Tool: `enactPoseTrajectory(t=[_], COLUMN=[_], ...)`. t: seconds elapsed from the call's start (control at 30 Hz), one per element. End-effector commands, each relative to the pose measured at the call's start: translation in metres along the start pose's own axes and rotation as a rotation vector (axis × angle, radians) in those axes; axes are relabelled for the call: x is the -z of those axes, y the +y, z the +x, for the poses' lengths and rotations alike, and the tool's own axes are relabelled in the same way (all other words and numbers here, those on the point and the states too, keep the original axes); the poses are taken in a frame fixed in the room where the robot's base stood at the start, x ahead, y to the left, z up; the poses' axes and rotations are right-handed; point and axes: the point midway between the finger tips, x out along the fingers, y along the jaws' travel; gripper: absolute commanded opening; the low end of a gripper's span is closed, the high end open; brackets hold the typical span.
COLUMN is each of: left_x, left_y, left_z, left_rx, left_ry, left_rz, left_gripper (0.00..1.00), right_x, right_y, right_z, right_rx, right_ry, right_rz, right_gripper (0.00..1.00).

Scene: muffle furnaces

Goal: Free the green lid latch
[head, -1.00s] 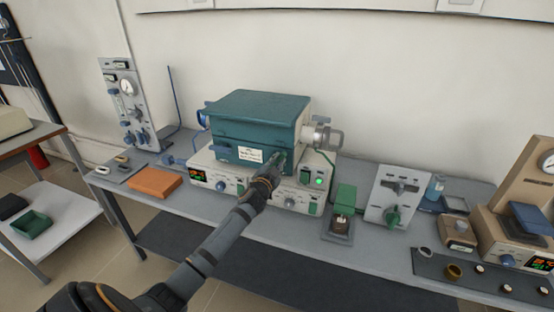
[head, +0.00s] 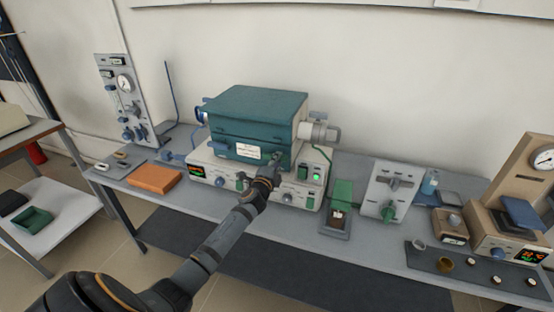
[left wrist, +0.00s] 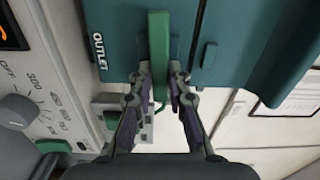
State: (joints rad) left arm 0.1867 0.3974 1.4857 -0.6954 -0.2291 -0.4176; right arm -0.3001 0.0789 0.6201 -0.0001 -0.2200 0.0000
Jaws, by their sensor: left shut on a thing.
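The teal muffle furnace (head: 258,106) stands on a pale control base with its lid down. The green lid latch (left wrist: 158,45) shows in the left wrist view as an upright green bar against the teal front, right of the word OUTLET. My left gripper (left wrist: 158,82) has its two fingers on either side of the latch's lower part and is shut on it. In the head view my left gripper (head: 275,165) is at the right of the furnace front and hides the latch there. My right gripper is in neither view.
An orange block (head: 154,178) lies left of the furnace on the grey bench. A green block on a stand (head: 342,194) and a grey panel with a green knob (head: 389,190) stand to the right. A beige instrument (head: 510,215) is at the far right.

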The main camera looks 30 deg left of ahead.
Motion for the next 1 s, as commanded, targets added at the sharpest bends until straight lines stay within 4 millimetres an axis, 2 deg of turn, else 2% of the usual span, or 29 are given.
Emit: enactPoseTrajectory(t=[0.3,0.77,0.8,0.93,1.0], left_x=[-0.0003,-0.0005,-0.0005,-0.0004,-0.0003], left_y=[0.0028,0.0033,0.0033,0.0028,0.0025], left_z=[-0.0004,-0.0004,-0.0004,-0.0003,-0.0003], left_rx=[-0.003,-0.003,-0.003,-0.002,-0.002], left_ry=[-0.001,-0.001,-0.001,-0.001,-0.001], left_rz=[0.082,0.094,0.094,0.093,0.092], left_gripper=[0.0,0.0,0.21,0.38,0.4], right_x=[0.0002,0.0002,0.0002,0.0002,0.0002], right_y=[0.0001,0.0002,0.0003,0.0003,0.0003], right_z=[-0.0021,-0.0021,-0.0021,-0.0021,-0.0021], right_rx=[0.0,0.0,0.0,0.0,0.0], right_ry=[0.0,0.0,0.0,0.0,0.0], right_rz=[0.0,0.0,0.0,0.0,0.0], right_gripper=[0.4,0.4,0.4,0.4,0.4])
